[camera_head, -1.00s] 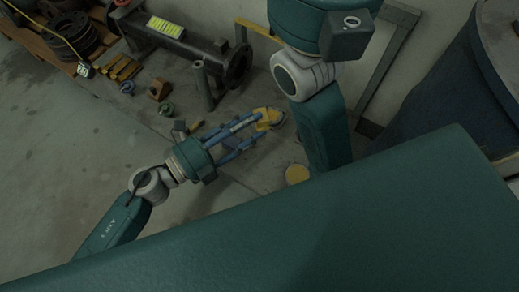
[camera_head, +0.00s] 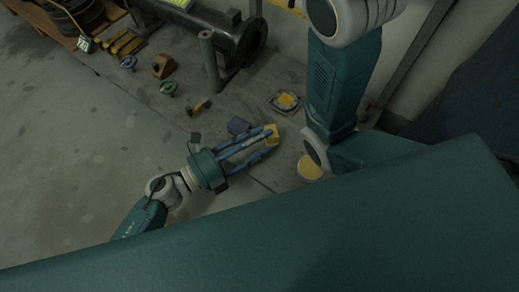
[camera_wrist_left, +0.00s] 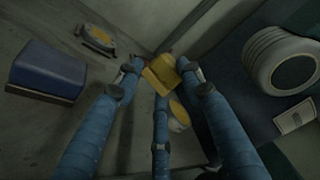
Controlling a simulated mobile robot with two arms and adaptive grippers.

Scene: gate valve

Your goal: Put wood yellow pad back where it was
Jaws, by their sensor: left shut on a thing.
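The yellow pad (camera_head: 272,134) is a small yellow block at the tips of my left gripper (camera_head: 268,136). In the left wrist view the pad (camera_wrist_left: 160,73) sits between the blue fingers of the left gripper (camera_wrist_left: 161,80), which are shut on it. It appears tilted, and the fingers cover parts of it. In the head view it is just below a round grey-rimmed piece with a yellow top (camera_head: 286,101), with a gap between them in the picture. The right gripper is not in view.
A dark blue box (camera_head: 238,126) is close beside the left fingers. A round yellow-topped piece (camera_head: 310,168) is partly hidden by my right arm. Green valve wheels (camera_head: 168,88), an orange-brown block (camera_head: 163,66) and a large dark pipe (camera_head: 240,42) are farther back. Floor at left is clear.

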